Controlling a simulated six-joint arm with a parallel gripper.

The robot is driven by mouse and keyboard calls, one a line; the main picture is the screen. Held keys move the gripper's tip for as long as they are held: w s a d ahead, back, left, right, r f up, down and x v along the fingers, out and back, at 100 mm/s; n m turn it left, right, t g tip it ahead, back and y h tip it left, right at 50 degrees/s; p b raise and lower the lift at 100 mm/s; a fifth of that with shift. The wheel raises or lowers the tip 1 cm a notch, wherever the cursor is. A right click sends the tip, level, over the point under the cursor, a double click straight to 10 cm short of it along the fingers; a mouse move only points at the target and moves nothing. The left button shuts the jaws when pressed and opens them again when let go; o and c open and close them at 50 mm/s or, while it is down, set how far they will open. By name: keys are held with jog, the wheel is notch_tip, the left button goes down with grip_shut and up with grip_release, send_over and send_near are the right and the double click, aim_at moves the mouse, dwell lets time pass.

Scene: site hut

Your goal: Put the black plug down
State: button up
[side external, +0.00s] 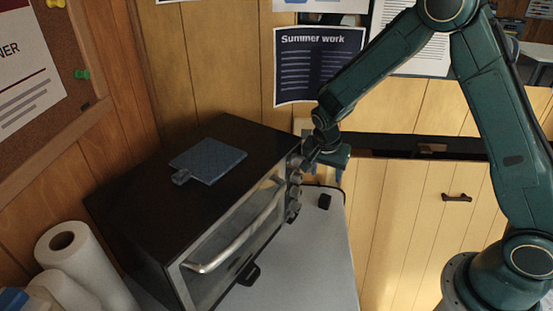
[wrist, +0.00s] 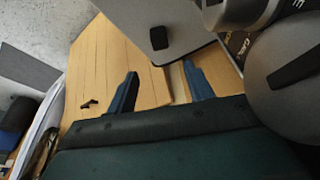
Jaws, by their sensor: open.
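The black plug (side external: 324,201) lies on the light grey counter (side external: 318,250), near its far right corner and beside the oven's knobs. It also shows in the wrist view (wrist: 159,38), on the grey surface beyond my fingertips. My gripper (side external: 338,175) is above and behind the plug in the side view, close to the oven's upper right corner. In the wrist view my gripper (wrist: 160,72) has its two blue fingers wide apart with nothing between them. The plug is apart from the fingers.
A black toaster oven (side external: 240,150) with protruding knobs (side external: 296,170) stands close left of my gripper; the knobs fill the wrist view's right side. A blue board (side external: 208,160) lies on the oven. Paper rolls (side external: 80,260) stand at left. The counter's front is mostly clear.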

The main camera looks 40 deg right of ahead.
jog(key=s+a+r+n+t+y, duration=0.1)
jog(key=s+r+n, duration=0.3)
jog(key=r, duration=0.5)
jog(key=s+a+r+n+t+y, duration=0.1)
jog(key=s+r+n, duration=0.1)
jog(key=s+r, duration=0.5)
jog(key=s+a+r+n+t, duration=0.1)
jog(key=s+r+n, duration=0.2)
jog(key=s, duration=0.4)
jog(key=s+a+r+n+t+y, duration=0.1)
jog(key=s+r+n, duration=0.3)
jog(key=s, duration=0.4)
jog(key=shift+a+r+n, duration=0.2)
jog(key=shift+r+n, duration=0.05)
jog(key=shift+n, duration=0.05)
dwell(0.4)
